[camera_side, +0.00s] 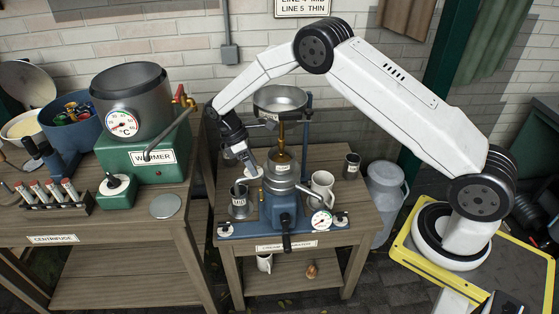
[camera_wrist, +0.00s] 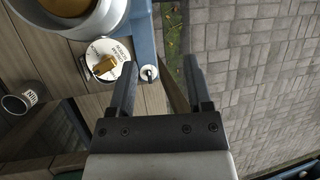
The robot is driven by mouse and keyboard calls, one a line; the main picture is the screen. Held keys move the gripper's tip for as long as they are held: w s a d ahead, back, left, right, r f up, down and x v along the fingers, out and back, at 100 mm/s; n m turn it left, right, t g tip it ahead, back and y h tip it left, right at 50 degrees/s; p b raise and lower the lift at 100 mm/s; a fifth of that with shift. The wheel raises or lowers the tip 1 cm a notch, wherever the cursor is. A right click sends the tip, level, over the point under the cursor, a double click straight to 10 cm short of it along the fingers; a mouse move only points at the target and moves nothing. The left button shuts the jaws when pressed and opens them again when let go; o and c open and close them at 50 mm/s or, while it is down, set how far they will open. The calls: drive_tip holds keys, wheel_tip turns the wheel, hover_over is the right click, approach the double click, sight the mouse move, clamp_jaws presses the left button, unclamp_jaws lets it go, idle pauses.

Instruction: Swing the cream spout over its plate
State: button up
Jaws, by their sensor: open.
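The cream separator stands on the middle table, with a metal bowl (camera_side: 281,100) on top and a blue base (camera_side: 284,212). My gripper (camera_side: 252,168) is at its left side, pointing down. In the wrist view my gripper (camera_wrist: 160,72) is open with nothing between its fingers. A white round plate with lettering and a brass-coloured piece (camera_wrist: 105,61) is left of the fingers. A small white disc (camera_wrist: 149,73) appears between them, near the left finger. I cannot surely pick out the cream spout or its own plate in either view.
A dark cup (camera_side: 239,202) stands left of the separator; a dark cup shows in the wrist view (camera_wrist: 25,101). A pale jug (camera_side: 322,187) and another dark cup (camera_side: 352,165) stand right. A gauge (camera_side: 320,220) is at the front. The green warmer (camera_side: 143,159) is on the left table.

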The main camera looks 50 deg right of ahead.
drive_tip(key=s+r, duration=0.3)
drive_tip(key=s, duration=0.4)
idle(0.4)
clamp_jaws()
drive_tip(key=w+a+f+n+t+h, duration=0.1)
drive_tip(key=a+n+t, duration=0.2)
drive_tip(key=n, duration=0.6)
drive_tip(key=w+a+f+n+t+h, duration=0.1)
drive_tip(key=w+a+n+t, duration=0.1)
drive_tip(key=a+n+t, duration=0.2)
drive_tip(key=n+t, duration=0.3)
drive_tip(key=n, duration=0.3)
drive_tip(key=shift+t, duration=0.4)
